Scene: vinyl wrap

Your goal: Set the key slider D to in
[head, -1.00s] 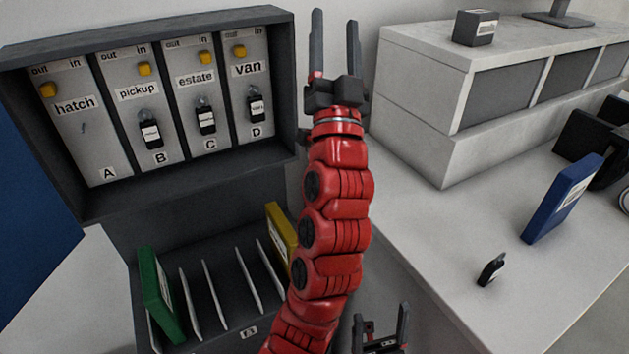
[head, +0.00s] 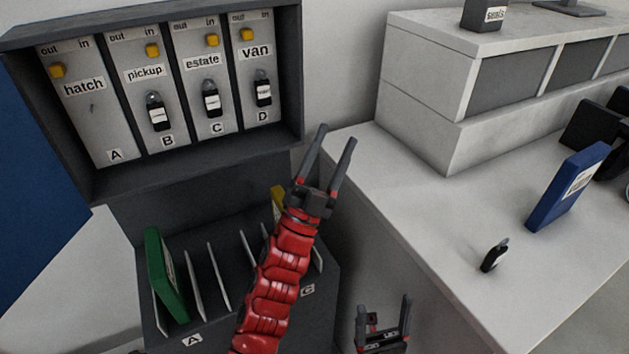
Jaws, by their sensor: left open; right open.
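The key cabinet (head: 150,187) stands at the upper left with panels A to D. The yellow key slider D (head: 247,34) is at the top of the "van" panel, on the left side under "out". A black key fob (head: 263,92) hangs below it on panel D. My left gripper (head: 338,134) is open and empty, below and to the right of panel D, apart from the cabinet. My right gripper (head: 383,302) is open and empty at the bottom, beside the counter's edge.
Sliders B (head: 152,50) and C (head: 212,40) sit under "in", slider A (head: 57,70) under "out". Below is a rack with a green folder (head: 163,275) and a yellow one (head: 278,196). The white counter (head: 430,215) holds a loose fob (head: 494,256) and a blue binder (head: 567,187).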

